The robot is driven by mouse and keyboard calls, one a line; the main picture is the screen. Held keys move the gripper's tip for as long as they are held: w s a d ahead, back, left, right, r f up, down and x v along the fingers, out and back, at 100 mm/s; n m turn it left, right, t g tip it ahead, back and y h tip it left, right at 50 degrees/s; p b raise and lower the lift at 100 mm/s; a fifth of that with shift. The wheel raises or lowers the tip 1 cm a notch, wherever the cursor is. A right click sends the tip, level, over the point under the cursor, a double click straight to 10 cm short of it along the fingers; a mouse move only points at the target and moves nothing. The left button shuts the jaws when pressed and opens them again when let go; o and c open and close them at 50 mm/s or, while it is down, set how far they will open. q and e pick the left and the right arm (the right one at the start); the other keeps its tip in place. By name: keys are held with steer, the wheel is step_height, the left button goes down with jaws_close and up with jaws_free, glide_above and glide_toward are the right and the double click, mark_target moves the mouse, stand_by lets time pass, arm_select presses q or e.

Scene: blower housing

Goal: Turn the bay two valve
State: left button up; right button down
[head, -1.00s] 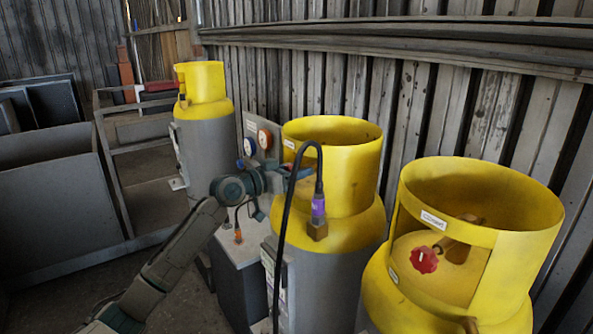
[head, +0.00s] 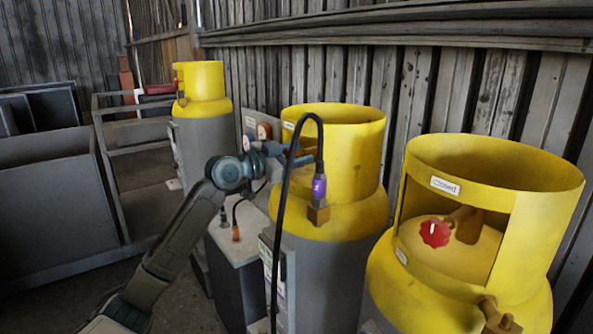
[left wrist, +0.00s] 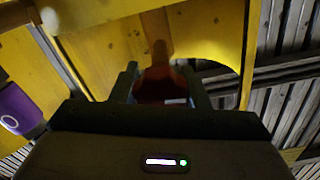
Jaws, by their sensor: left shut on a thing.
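The middle yellow-topped gas cylinder (head: 340,215) stands upright, its collar opening turned to the left. My left gripper (head: 303,158) reaches into that opening from the left; its fingertips are partly hidden by the collar and a black hose. In the left wrist view, my left gripper (left wrist: 160,92) is shut on a dark red valve knob (left wrist: 157,88) with a brown stem behind it. The knob's turn angle is too dark to read. My right gripper is not in view.
A black hose with a purple connector (head: 319,187) hangs close in front of the gripper. Another cylinder (head: 490,200), with a red valve knob (head: 435,233) and a "Closed" label, stands at right. A third cylinder (head: 203,95) stands behind left. A corrugated wall (head: 440,90) closes the back.

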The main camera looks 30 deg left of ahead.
arm_select(q)
steer(key=m+b, duration=0.1)
steer(key=m, duration=0.1)
steer(key=m+b, duration=0.1)
steer(key=b, duration=0.1)
steer(key=shift+f+m, duration=0.2)
steer(key=shift+m, duration=0.2)
steer(key=m+b, duration=0.1)
steer(key=m, duration=0.1)
steer(key=shift+m+b, duration=0.35)
steer(key=shift+m, duration=0.05)
steer(key=m+b, duration=0.1)
steer(key=m, duration=0.1)
steer(key=shift+d+m, duration=0.1)
steer(key=shift+m, duration=0.2)
steer(key=m+b, duration=0.1)
steer(key=m, duration=0.2)
steer(key=shift+m, duration=0.3)
steer(key=m+b, duration=0.1)
steer(key=m, duration=0.2)
steer(key=shift+m, duration=0.3)
